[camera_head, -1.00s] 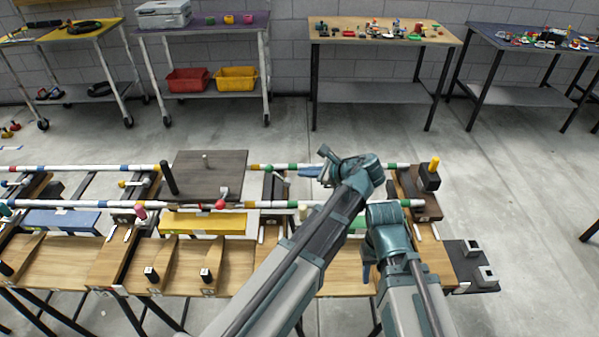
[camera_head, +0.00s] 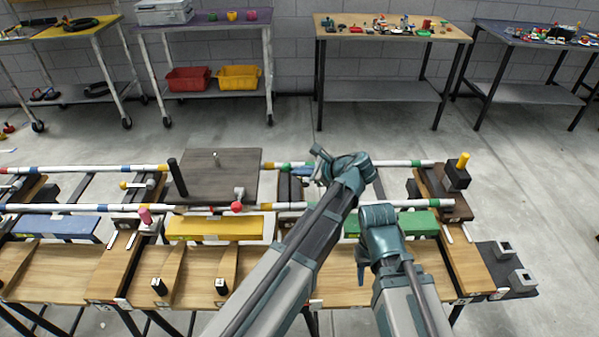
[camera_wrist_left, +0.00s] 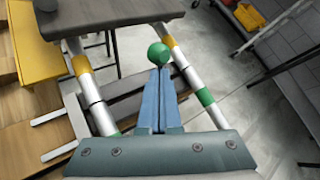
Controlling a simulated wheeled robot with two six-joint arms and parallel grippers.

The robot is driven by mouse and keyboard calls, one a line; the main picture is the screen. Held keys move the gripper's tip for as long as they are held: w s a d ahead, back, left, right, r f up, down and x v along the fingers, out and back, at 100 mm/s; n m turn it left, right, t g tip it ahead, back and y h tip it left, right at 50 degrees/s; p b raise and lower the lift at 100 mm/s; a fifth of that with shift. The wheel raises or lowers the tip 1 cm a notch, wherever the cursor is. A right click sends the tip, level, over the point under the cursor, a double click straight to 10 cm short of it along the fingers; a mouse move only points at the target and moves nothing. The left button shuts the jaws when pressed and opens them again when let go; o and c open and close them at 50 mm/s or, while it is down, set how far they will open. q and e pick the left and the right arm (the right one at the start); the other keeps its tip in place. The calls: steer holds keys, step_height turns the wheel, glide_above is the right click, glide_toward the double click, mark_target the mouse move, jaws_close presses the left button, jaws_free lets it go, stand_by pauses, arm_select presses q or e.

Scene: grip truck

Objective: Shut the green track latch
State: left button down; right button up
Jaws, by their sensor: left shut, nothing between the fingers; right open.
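The green latch's round knob (camera_wrist_left: 158,53) shows in the left wrist view, between the two banded rails and just beyond my left fingertips. I cannot tell whether they touch it. In the head view my left gripper (camera_head: 316,166) is over the rails, right of the dark board. My right gripper (camera_head: 361,277) is lower and further right, over the wooden bench; it is open and holds nothing.
A dark board (camera_head: 222,175) with a post lies across the rails, near a red knob (camera_head: 237,206). A pink knob (camera_head: 145,214) is further left. Yellow (camera_head: 215,228) and green (camera_head: 418,222) blocks sit below the front rail. A yellow peg (camera_head: 463,160) stands at the right end.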

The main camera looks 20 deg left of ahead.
steer(key=shift+r, duration=0.1)
arm_select(q)
steer(key=shift+s+a+n+h+p, duration=0.35)
steer(key=shift+a+h+p, duration=0.35)
steer(key=shift+h+p, duration=0.3)
arm_select(e)
steer(key=shift+r, duration=0.95)
arm_select(q)
steer(key=shift+s+a+f+n+h+p, duration=0.2)
steer(key=shift+a+f+n+h+p, duration=0.35)
steer(key=shift+h, duration=0.45)
steer(key=shift+a+f+t+h, duration=0.3)
steer(key=shift+a+f+h, duration=0.2)
steer(key=shift+h, duration=0.3)
steer(key=shift+s+a+f+n+h, duration=0.1)
steer(key=shift+a+f+n+h, duration=0.2)
steer(key=shift+f+n+h, duration=0.15)
steer(key=shift+a+f+t+h, duration=0.15)
steer(key=shift+f+t+h, duration=0.2)
steer(key=shift+h, duration=0.3)
arm_select(e)
steer(key=shift+r, duration=0.35)
arm_select(q)
steer(key=shift+f+b, duration=0.15)
steer(key=shift+b, duration=0.15)
arm_select(e)
steer(key=shift+f, duration=0.15)
